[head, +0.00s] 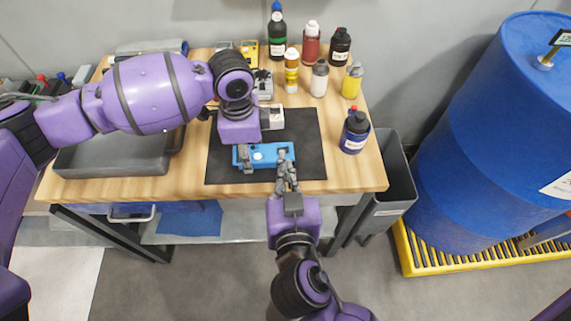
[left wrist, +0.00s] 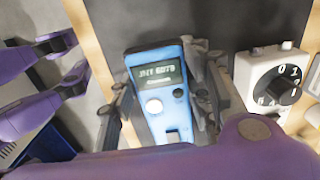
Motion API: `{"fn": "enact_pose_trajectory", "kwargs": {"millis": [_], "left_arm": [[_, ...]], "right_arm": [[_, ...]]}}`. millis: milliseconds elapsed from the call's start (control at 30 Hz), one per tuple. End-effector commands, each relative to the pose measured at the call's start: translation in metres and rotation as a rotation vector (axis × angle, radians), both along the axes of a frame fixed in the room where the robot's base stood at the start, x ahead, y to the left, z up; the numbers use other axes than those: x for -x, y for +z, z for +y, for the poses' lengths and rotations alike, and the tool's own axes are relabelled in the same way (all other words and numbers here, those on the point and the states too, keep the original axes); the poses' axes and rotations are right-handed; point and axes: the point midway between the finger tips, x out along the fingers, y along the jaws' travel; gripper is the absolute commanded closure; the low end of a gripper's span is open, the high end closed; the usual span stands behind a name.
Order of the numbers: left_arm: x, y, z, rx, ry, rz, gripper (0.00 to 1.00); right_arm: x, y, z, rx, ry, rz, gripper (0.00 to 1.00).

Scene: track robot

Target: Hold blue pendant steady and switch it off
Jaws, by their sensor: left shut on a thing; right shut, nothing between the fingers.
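The blue pendant (head: 270,150) lies on a black mat on the workbench. In the left wrist view the pendant (left wrist: 155,72) shows a lit screen, a pale round button and a small pale switch below it. My left gripper (left wrist: 160,100) is shut on the pendant, one dark finger along each side. In the head view my left gripper (head: 246,155) reaches down over the pendant's left part. My right gripper (head: 284,155) is shut and empty, fingertips at the pendant's right part in the head view. I cannot tell whether they touch it.
A white device with a black dial (left wrist: 272,82) stands behind the pendant. Several bottles stand at the back right, and a blue-black bottle (head: 355,132) stands right of the mat (head: 303,128). A grey tray (head: 110,161) lies left. A blue barrel (head: 490,130) stands right of the bench.

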Motion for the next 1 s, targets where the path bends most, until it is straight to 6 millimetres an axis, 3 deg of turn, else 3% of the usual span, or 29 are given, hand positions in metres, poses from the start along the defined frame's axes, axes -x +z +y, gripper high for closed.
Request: {"fn": "enact_pose_trajectory", "kwargs": {"millis": [200,233,367,767,1000], "left_arm": [[0.000,0.001,0.000,0.001,0.000,-0.001,0.97],[0.000,0.001,0.000,0.001,0.000,-0.001,0.51],[0.000,0.000,0.000,0.000,0.000,-0.001,0.34],[0.000,0.005,0.000,0.001,0.000,-0.001,0.33],[-0.001,0.047,0.000,0.001,-0.001,-0.005,0.33]], "right_arm": [[0.000,0.000,0.000,0.000,0.000,-0.001,1.00],[0.000,0.000,0.000,0.000,0.000,-0.001,1.00],[0.000,0.000,0.000,0.000,0.000,-0.001,1.00],[0.000,0.000,0.000,0.000,0.000,-0.001,1.00],[0.000,0.000,0.000,0.000,0.000,-0.001,1.00]]}}
